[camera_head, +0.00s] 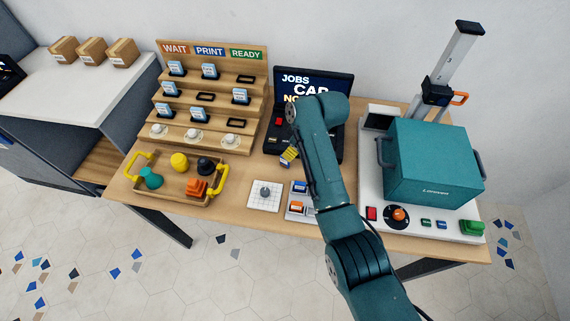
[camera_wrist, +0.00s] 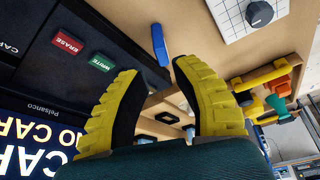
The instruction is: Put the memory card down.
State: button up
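My gripper (camera_wrist: 155,66) has yellow ribbed fingers. They stand apart, so it looks open. A small blue piece (camera_wrist: 160,45), likely the memory card, shows just beyond the fingertips in the wrist view, over the bare wood table. It is close to the right fingertip, with a clear gap to the left one. I cannot tell whether it touches the table. The reader's screen (camera_wrist: 38,135) shows "NO CAR…" in the wrist view.
A stepped wooden rack (camera_head: 206,135) marked WAIT, PRINT and READY holds several cards. A tray with yellow handles (camera_head: 222,177) holds coloured pieces. A white gridded plate (camera_head: 264,196) and a small tray (camera_head: 291,214) stand in front. A teal printer (camera_head: 430,165) stands right.

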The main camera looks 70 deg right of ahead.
aim_at(285, 161)
jog(key=b+x, duration=0.3)
jog(key=x, duration=0.3)
jog(key=shift+w+a+f, duration=0.1)
jog(key=shift+w+f, duration=0.1)
grip_shut()
jog(key=shift+r, duration=0.1)
